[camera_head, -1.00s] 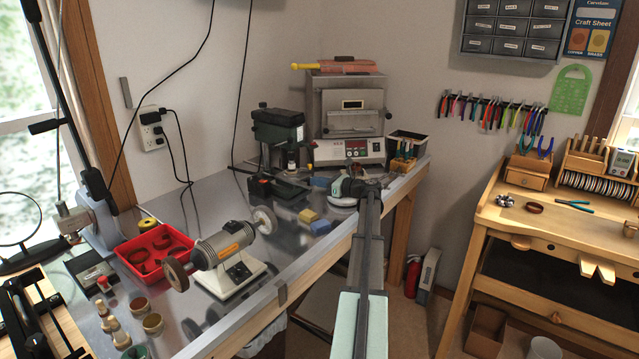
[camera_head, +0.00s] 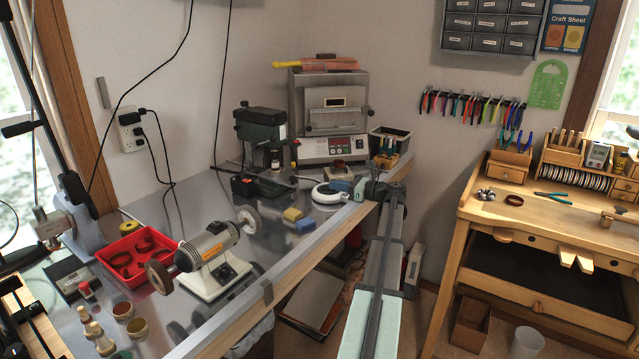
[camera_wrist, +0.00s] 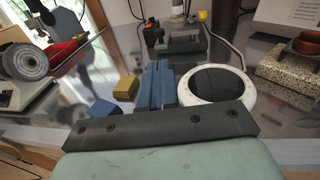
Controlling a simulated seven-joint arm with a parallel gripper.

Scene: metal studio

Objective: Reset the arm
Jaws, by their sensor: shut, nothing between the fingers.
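My arm reaches in from the bottom of the head view. My gripper (camera_head: 345,187) is at the far right edge of the metal bench (camera_head: 325,222), just right of a white round dish (camera_head: 318,196). In the wrist view its two blue fingers (camera_wrist: 158,68) are pressed together with nothing between them. There the white ring-shaped dish (camera_wrist: 243,90) with a dark centre lies just right of the fingers. How far the fingertips are above the bench is hard to tell.
A yellow block (camera_head: 293,214) and a blue block (camera_head: 306,225) lie left of the dish. A polishing motor (camera_head: 210,250), red tray (camera_head: 128,258), drill press (camera_head: 262,140) and kiln (camera_head: 328,115) stand on the bench.

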